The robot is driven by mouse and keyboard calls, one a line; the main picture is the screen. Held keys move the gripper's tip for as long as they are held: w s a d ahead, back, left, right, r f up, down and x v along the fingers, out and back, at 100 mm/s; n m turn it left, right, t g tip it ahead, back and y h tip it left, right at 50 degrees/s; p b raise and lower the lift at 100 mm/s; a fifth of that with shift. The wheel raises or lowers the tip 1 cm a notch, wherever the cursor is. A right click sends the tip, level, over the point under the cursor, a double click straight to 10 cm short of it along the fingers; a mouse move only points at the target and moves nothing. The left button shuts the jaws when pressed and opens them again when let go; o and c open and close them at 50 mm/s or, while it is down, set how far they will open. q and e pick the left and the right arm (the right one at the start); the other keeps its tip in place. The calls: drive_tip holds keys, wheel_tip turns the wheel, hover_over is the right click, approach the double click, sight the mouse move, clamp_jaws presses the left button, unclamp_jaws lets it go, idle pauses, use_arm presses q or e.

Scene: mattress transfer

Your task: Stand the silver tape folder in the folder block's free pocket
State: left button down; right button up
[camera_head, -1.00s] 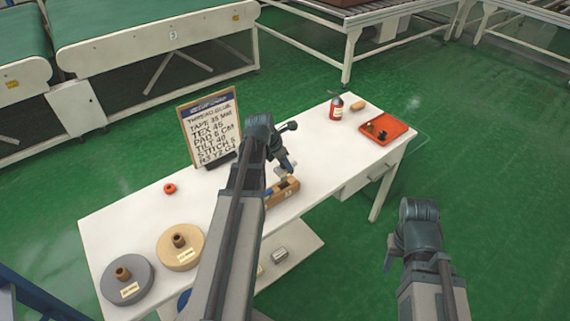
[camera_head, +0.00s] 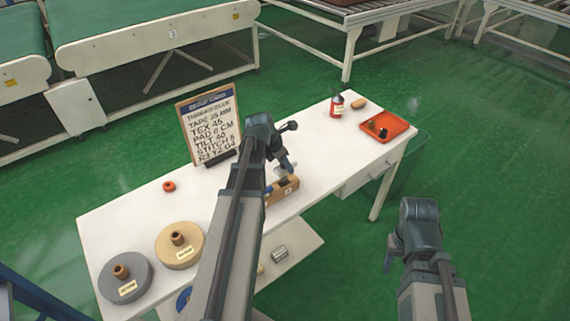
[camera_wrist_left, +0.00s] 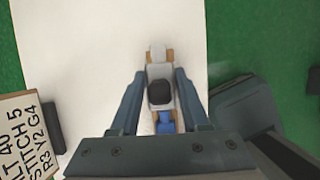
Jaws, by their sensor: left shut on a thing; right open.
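The wooden folder block (camera_head: 289,188) stands on the white table, partly hidden by my left arm. My left gripper (camera_wrist_left: 160,76) is shut on the silver tape folder (camera_wrist_left: 158,72), which has a black knob on top. The silver folder is over the block, in line with it in the left wrist view. I cannot tell how deep it sits in the pocket. My right gripper (camera_head: 391,258) is open and empty, off the table to the right.
A specification board (camera_head: 210,125) stands behind my left arm. Tape rolls (camera_head: 180,246) and a small orange ring (camera_head: 168,186) lie on the left. A red bottle (camera_head: 337,106) and an orange tray (camera_head: 388,128) are at the far right. A metal cylinder (camera_head: 279,254) rests on the lower shelf.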

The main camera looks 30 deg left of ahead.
sight(285, 175)
use_arm(q)
drive_tip(key=shift+f+b, duration=2.85)
drive_tip(key=shift+c, duration=1.5)
unclamp_jaws()
drive_tip(key=shift+r, duration=0.15)
drive_tip(key=p+v, duration=1.3)
drive_tip(key=shift+s+r, duration=0.25)
